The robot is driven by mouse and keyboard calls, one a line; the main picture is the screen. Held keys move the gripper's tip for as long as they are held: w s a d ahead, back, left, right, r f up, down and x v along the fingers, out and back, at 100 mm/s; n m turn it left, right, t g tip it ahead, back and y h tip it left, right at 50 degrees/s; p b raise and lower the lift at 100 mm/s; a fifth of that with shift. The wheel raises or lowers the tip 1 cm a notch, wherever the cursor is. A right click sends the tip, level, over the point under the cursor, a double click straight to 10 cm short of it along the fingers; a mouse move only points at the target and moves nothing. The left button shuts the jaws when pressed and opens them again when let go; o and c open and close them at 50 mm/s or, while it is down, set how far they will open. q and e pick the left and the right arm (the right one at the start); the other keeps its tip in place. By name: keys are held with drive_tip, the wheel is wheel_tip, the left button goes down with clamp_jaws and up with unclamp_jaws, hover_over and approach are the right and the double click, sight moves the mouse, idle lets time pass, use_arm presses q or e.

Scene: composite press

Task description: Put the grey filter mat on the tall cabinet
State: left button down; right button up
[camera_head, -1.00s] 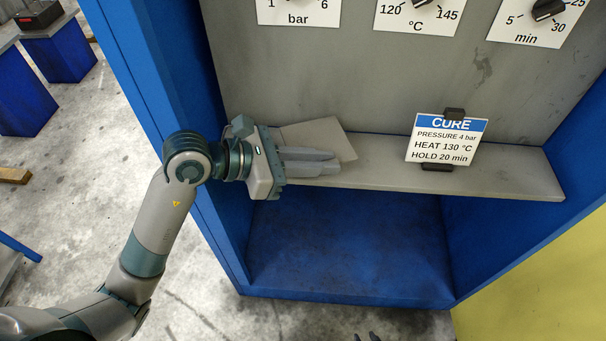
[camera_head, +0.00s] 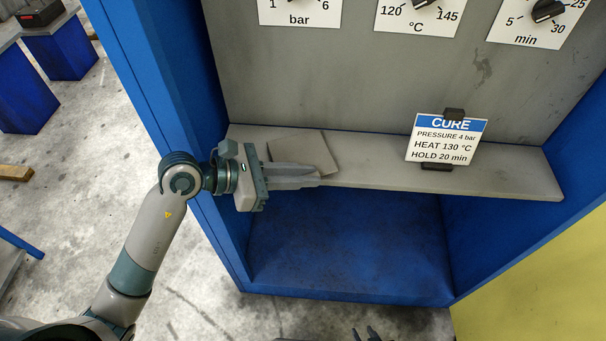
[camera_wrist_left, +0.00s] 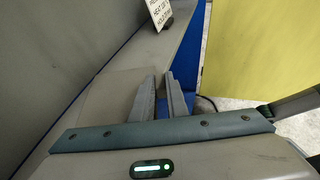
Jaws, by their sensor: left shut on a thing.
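The grey filter mat (camera_head: 303,147) is a flat, pale square over the left end of the press's grey shelf (camera_head: 500,177). My left gripper (camera_head: 318,176) is shut on the mat's near edge, its fingers pointing right along the shelf's front. In the left wrist view the mat (camera_wrist_left: 108,96) spreads to the left of the fingers. Whether it still touches the shelf is hard to tell. My right gripper (camera_head: 366,333) shows only as two dark, separated fingertips at the bottom edge, apparently empty. I cannot identify a tall cabinet in these views.
A CURE card (camera_head: 445,140) stands on the shelf to the right. Dial plates are on the grey panel above. Blue side walls (camera_head: 165,75) flank the press. Blue stands (camera_head: 20,95) are at far left, one bearing a dark box (camera_head: 42,17). The floor (camera_head: 110,170) between is mostly clear.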

use_arm(q)
drive_tip(key=shift+f, duration=0.35)
drive_tip(key=shift+f, duration=0.15)
drive_tip(key=c, duration=1.7)
unclamp_jaws()
drive_tip(key=shift+c, duration=0.2)
